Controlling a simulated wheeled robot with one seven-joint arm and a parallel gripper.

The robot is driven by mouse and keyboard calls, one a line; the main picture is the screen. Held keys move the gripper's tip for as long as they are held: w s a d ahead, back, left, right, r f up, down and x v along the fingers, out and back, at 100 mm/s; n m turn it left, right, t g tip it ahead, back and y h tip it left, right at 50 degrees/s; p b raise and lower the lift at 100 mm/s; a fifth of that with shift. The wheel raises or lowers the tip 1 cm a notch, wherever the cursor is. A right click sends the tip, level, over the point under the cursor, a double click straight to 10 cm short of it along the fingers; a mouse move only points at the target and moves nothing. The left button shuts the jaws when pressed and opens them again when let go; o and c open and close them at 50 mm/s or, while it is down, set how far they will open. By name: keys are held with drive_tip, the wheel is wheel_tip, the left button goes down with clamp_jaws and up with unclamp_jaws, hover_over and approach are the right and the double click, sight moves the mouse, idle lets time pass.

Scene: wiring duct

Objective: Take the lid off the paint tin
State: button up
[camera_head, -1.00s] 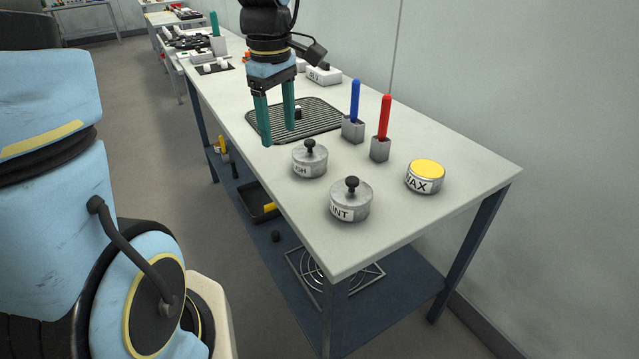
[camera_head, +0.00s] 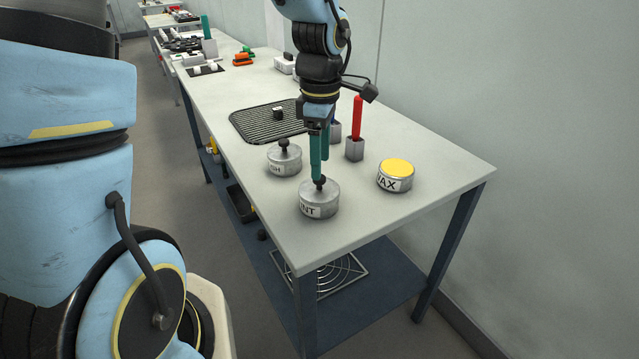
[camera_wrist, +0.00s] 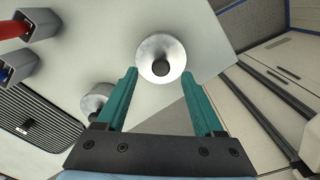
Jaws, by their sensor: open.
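The paint tin (camera_head: 318,204) is a round metal tin at the near end of the table, its label partly readable as "INT". Its lid (camera_head: 329,186) is on it, with a black knob (camera_head: 320,182) on top. My gripper (camera_head: 317,180) is over the tin with its green fingers pointing down, and the fingertips look close to the knob. In the wrist view my gripper (camera_wrist: 160,75) is open and empty. There the lid (camera_wrist: 150,52) and its dark knob (camera_wrist: 161,68) show between and just beyond the fingertips. I cannot tell whether a finger touches the knob.
A similar knobbed tin (camera_head: 284,162) stands close to the left. A yellow-topped wax tin (camera_head: 396,178) stands to the right. A red stick (camera_head: 357,118) in a grey holder (camera_head: 354,149) and a ribbed black mat (camera_head: 262,122) are behind. The table's near corner is clear.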

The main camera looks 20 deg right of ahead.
sight(319, 184)
drive_tip(key=shift+a+f, duration=0.15)
drive_tip(key=shift+f, duration=1.55)
clamp_jaws()
